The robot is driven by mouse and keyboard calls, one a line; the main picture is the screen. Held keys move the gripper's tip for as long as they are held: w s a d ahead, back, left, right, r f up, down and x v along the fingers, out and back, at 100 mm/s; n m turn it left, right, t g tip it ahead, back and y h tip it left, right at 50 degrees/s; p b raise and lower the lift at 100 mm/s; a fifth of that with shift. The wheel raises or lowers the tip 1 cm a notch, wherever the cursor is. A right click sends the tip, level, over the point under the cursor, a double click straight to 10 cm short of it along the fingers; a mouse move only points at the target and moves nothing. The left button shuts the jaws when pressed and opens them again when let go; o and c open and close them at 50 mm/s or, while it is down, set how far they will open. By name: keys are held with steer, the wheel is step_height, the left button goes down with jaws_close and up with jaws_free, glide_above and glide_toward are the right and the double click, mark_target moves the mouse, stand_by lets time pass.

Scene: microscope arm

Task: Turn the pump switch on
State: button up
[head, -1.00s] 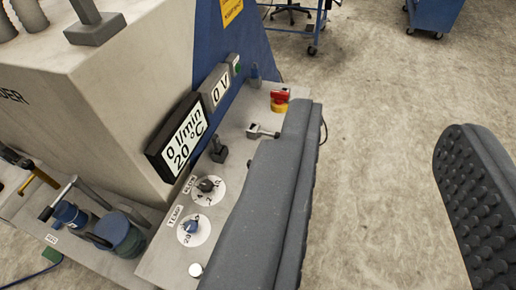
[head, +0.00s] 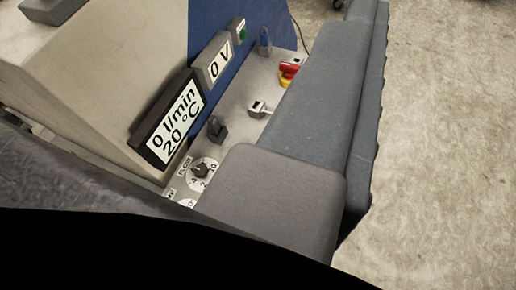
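No pump label is readable on the control panel (head: 233,117). A dark upright switch (head: 217,129) stands beside the flow display (head: 172,122), which reads 0 l/min and 20 °C. Farther back are a switch with a pale lever (head: 259,108) and a blue upright switch (head: 265,40). I cannot tell which of these is the pump switch. One grey finger of my gripper (head: 322,110) crosses the panel's right side and hides part of it. The other finger cannot be made out, so the opening does not show. No switch is seen between the fingers.
A red and yellow knob (head: 289,72) is at the panel's back right. A flow dial (head: 202,172) is at the front, partly covered. A voltage display (head: 216,64) reads 0 V. Dark surfaces block the lower left. Open floor (head: 455,150) is at the right.

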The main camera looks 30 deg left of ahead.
steer(key=w+a+f+n+g+p, duration=0.1)
steer(key=w+a+f+n+g, duration=0.25)
steer(key=w+f, duration=0.55)
steer(key=w+a+f+n+g+p, duration=0.1)
steer(key=w+a+f+n+g, duration=0.25)
steer(key=w+f, duration=0.65)
steer(key=w+a+f+n+g+p, duration=0.1)
steer(key=a+f+n+g, duration=0.5)
steer(key=f, duration=0.7)
steer(key=w+a+f+n+g+p, duration=0.15)
steer(key=a+f+n, duration=0.45)
steer(key=f, duration=0.6)
steer(key=shift+m+g, duration=0.35)
steer(key=shift+m, duration=0.35)
steer(key=f, duration=0.9)
steer(key=a+f, duration=0.1)
steer(key=f, duration=0.3)
steer(key=shift+f+p, duration=0.15)
steer(key=shift+p, duration=0.15)
jaws_close()
steer(key=shift+a, duration=0.15)
